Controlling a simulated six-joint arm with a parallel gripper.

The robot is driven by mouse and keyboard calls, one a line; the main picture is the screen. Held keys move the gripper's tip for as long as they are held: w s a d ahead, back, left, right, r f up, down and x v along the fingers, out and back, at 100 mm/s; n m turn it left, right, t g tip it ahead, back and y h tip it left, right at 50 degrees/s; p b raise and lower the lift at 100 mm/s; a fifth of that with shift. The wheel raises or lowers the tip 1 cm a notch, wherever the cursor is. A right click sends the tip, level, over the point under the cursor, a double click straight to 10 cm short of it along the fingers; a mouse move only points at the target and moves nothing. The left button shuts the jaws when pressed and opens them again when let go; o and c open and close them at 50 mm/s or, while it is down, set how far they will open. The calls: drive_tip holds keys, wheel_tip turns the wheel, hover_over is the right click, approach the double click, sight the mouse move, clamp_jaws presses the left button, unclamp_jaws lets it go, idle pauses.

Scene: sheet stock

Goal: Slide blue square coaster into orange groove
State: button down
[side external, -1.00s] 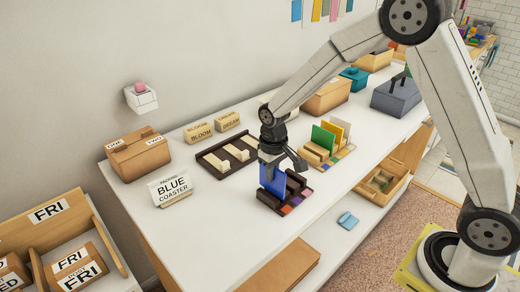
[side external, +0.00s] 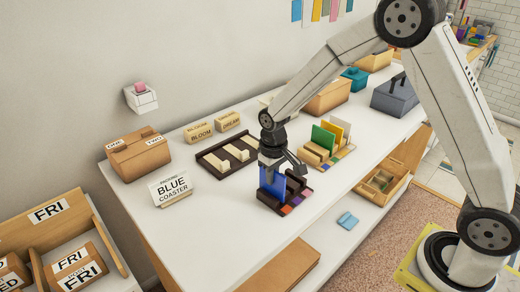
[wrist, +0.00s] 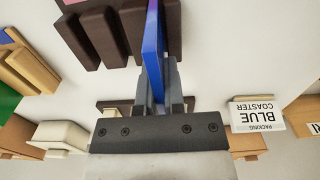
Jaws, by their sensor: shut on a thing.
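The blue square coaster (side external: 272,181) stands upright, held by its upper part in my gripper (side external: 272,158). My gripper, seen also in the wrist view (wrist: 158,88), is shut on it. The coaster sits at the left part of a dark brown slotted rack (side external: 273,204) with coloured squares along its front edge. An orange square (side external: 286,210) shows on that edge near the coaster. In the wrist view the coaster (wrist: 151,45) lies between dark rack dividers (wrist: 130,30). Its lower edge is hidden, so I cannot tell which groove it is in or how deep.
A "BLUE COASTER" sign (side external: 171,188) stands to the left. A dark tray with pale blocks (side external: 213,163) lies behind. A wooden rack with green, yellow and white sheets (side external: 316,158) stands to the right.

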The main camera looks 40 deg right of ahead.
drive_tip(key=shift+f, duration=0.85)
idle(0.5)
drive_tip(key=c, duration=0.7)
unclamp_jaws()
drive_tip(key=shift+o, duration=0.2)
drive_tip(key=shift+r, duration=0.1)
drive_tip(key=shift+r, duration=3.9)
drive_tip(key=shift+s, duration=0.1)
drive_tip(key=shift+s+d+r, duration=0.1)
drive_tip(key=shift+s+d, duration=0.05)
drive_tip(key=shift+s, duration=0.4)
drive_tip(key=s+d+t, duration=0.2)
drive_tip(key=s, duration=1.2)
drive_tip(key=shift+s+f+t, duration=0.3)
drive_tip(key=shift+f, duration=0.05)
